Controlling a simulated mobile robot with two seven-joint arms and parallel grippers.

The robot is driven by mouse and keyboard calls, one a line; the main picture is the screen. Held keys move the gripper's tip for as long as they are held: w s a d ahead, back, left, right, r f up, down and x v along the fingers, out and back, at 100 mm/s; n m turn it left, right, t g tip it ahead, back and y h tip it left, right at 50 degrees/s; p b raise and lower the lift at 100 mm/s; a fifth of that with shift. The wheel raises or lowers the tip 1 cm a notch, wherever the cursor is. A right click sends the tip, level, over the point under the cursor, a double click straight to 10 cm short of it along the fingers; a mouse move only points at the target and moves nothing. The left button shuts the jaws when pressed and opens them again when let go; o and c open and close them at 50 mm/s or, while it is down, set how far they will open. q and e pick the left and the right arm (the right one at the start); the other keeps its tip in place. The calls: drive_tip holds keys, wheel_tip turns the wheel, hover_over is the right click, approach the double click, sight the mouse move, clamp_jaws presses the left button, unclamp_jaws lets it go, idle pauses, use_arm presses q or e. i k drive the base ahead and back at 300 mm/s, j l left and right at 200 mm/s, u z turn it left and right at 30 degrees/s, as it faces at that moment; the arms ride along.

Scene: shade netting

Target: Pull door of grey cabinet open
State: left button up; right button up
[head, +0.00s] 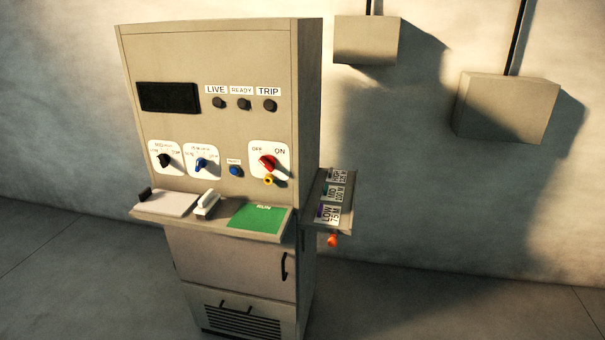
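The grey cabinet (215,125) stands upright in the middle of the head view, against a wall. Its door (225,262) is a flat panel below the sloped shelf and looks closed. A dark vertical handle (284,266) sits near the door's right edge. Neither of my grippers shows in the head view, so nothing touches the door or the handle.
A shelf (283,237) juts out above the door, carrying a green RUN plate and a white lever. A side shelf (312,208) with labels and an orange knob (333,240) sticks out right. Vent panel (238,318) lies below. Floor at left and right is clear.

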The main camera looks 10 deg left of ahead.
sight(265, 270)
drive_tip(key=i+u, duration=0.2)
drive_tip(key=i, duration=0.3)
drive_tip(key=u, duration=1.45)
